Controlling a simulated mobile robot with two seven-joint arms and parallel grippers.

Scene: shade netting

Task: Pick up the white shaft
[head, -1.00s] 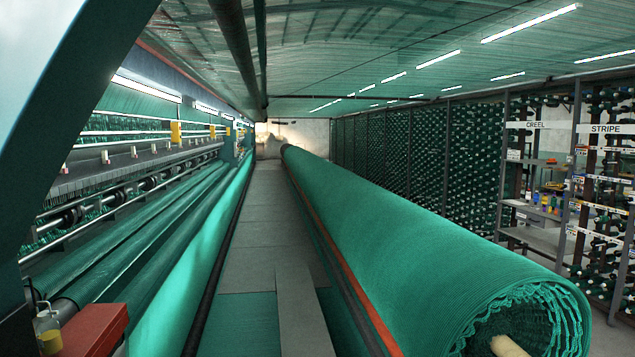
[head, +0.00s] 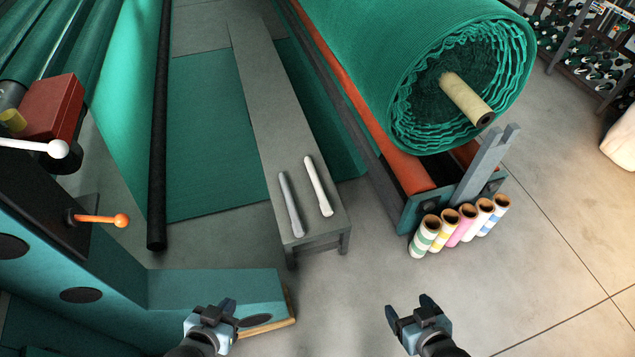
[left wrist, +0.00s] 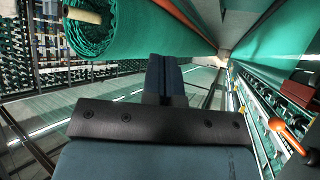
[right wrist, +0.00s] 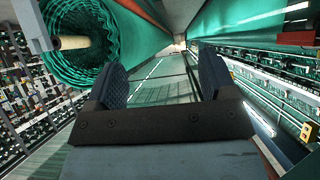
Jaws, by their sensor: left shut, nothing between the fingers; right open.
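The white shaft (head: 318,187) lies on the right side of the grey bench (head: 272,130), near its front end. A similar grey shaft (head: 290,206) lies beside it on the left, apart from it. My left gripper (head: 226,308) is shut and empty, in front of the bench and to its left; its closed fingers show in the left wrist view (left wrist: 163,76). My right gripper (head: 408,306) is open and empty, in front of the bench and to its right; its spread fingers show in the right wrist view (right wrist: 164,84). Neither gripper touches a shaft.
A large green netting roll (head: 400,60) on a pale core stands at the right. At the left are a teal machine frame (head: 210,289), a white-knobbed lever (head: 57,149) and an orange-knobbed lever (head: 120,220). Floor before the bench is clear.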

